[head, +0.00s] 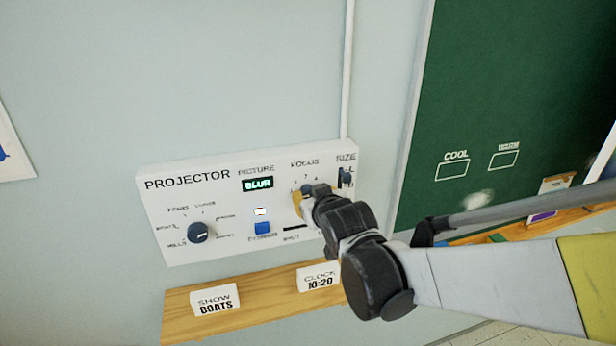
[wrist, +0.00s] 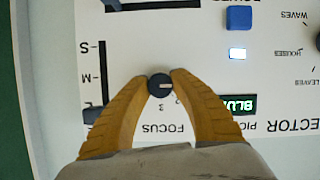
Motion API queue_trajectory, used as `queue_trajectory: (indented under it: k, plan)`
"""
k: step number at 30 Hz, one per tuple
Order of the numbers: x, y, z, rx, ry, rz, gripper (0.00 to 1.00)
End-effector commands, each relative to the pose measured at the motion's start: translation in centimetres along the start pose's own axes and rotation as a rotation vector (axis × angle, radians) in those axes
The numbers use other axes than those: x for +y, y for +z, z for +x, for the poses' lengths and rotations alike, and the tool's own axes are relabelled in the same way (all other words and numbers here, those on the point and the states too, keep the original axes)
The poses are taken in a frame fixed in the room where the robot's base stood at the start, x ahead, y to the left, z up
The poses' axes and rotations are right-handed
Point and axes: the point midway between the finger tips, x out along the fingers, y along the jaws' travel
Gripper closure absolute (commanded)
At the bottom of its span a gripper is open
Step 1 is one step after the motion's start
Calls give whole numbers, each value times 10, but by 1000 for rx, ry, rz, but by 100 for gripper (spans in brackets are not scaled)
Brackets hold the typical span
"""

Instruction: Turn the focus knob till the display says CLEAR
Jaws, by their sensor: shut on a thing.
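The white projector panel (head: 240,170) is fixed to the wall in the head view. Its PICTURE display (head: 257,184) reads BLUR in green; it also shows in the wrist view (wrist: 238,104), partly covered by a finger. The focus knob (wrist: 160,85) is small, round and dark with a pale mark, above the word FOCUS in the upside-down wrist view. The numbers 2 and 3 show beside it. My gripper (wrist: 161,83) is shut on the knob, one yellow finger on each side. In the head view my gripper (head: 304,202) covers much of the focus area.
The size slider (head: 346,178) is close right of my gripper. A blue button (head: 262,228) and a dark selector knob (head: 198,232) are to the left. A wooden ledge (head: 240,306) below holds SHOW BOATS and CLOCK 10:20 signs. A green chalkboard (head: 510,100) stands at right.

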Motion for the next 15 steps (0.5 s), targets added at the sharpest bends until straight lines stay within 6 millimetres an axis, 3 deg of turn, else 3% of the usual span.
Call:
queue_trajectory:
  k: [15]
  plan:
    - [1, 2, 1, 10, -111, 280, 100]
